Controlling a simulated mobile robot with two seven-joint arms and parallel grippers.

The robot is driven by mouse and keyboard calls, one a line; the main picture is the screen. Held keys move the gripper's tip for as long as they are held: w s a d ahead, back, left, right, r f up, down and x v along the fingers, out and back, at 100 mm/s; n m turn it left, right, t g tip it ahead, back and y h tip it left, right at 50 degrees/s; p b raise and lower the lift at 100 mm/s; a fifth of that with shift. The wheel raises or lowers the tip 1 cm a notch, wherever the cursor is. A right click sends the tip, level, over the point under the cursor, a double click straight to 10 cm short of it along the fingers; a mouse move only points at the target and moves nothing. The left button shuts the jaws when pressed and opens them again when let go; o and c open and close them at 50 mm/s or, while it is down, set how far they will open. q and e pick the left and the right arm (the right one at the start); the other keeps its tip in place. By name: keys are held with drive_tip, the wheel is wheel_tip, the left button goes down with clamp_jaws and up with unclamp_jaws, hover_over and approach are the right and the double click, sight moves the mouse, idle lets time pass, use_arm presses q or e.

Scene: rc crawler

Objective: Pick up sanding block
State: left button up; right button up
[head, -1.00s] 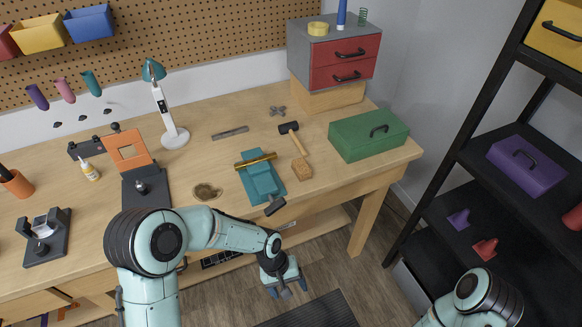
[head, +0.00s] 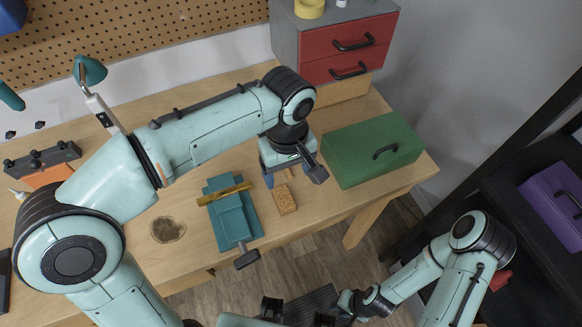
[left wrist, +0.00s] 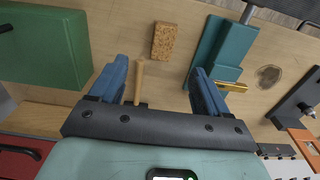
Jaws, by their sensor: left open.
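The sanding block, a speckled tan-brown block (head: 285,200), lies on the workbench between the teal vise and the green box. In the left wrist view the block (left wrist: 166,41) shows ahead of the fingers, apart from both. My left gripper (head: 290,174) is above the bench just behind the block in the head view. Its blue fingers (left wrist: 160,72) are spread and nothing is held between them. The wooden handle of a mallet (left wrist: 139,80) lies on the bench below, seen between the fingers; its head is hidden. My right arm is low at the bottom right, its gripper unclear.
The teal vise (head: 231,216) with a brass-coloured bar stands left of the block. A green box (head: 360,150) stands to the right, near the left gripper. A grey cabinet with red drawers (head: 350,45) is behind. The bench's front edge is close to the block.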

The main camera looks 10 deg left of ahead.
use_arm(q)
drive_tip(key=b, duration=0.1)
hover_over(286, 202)
drive_tip(key=f, duration=0.7)
drive_tip(key=shift+w+d+f, duration=0.1)
drive_tip(key=shift+d, duration=0.1)
drive_tip(key=shift+w+f, duration=0.1)
drive_tip(key=shift+f, duration=0.4)
drive_tip(key=f, duration=0.5)
drive_tip(key=shift+s+a+b, duration=0.15)
drive_tip(key=shift+s+b, duration=0.05)
drive_tip(key=shift+b, duration=0.1)
use_arm(e)
drive_tip(key=shift+s+f, duration=0.55)
drive_tip(key=shift+f, duration=0.35)
use_arm(q)
drive_tip(key=c, duration=1.1)
